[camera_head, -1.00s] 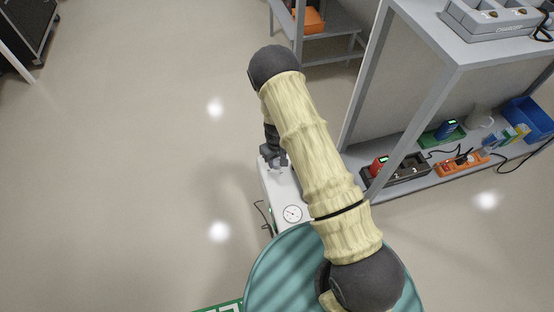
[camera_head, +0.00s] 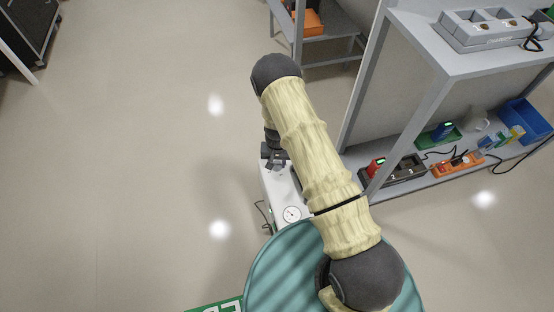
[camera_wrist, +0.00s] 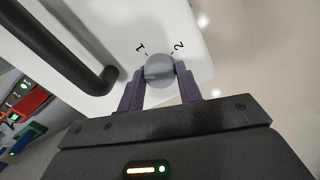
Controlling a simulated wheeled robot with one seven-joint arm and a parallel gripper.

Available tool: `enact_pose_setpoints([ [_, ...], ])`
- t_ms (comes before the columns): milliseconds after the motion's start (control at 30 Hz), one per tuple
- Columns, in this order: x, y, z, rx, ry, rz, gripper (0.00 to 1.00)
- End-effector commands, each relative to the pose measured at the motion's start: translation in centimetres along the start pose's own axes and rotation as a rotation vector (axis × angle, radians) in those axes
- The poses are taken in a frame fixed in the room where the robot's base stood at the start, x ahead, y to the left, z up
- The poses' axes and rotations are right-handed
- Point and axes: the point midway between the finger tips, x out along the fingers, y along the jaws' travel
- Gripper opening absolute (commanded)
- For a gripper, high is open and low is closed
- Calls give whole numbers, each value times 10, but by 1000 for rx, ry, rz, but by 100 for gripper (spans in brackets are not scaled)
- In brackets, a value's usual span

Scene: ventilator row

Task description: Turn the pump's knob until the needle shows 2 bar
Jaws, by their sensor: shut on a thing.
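The pump (camera_head: 277,191) is a white box low in front of the shelf, partly hidden by my arm. Its round white gauge (camera_head: 292,214) shows in the head view, but the needle's reading is too small to tell. In the wrist view, the grey round knob (camera_wrist: 159,70) sits on the pump's white face (camera_wrist: 115,18) between the printed marks 1 and 2. My gripper (camera_wrist: 160,80) is shut on the knob, one finger on each side. In the head view my gripper (camera_head: 273,158) is at the pump's far end.
A black handle (camera_wrist: 85,68) stands on the pump beside the knob. A grey shelf unit (camera_head: 455,50) with chargers and a blue bin (camera_head: 526,120) is on the right. A round teal top (camera_head: 272,270) is at the bottom.

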Motion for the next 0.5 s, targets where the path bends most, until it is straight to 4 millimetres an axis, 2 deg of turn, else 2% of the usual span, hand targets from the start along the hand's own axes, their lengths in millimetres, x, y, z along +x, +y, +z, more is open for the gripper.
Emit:
enact_pose_setpoints([
  [300, -2, 0, 0, 284, 0, 0, 12],
  [500, -1, 0, 0, 410, 1, 0, 12],
])
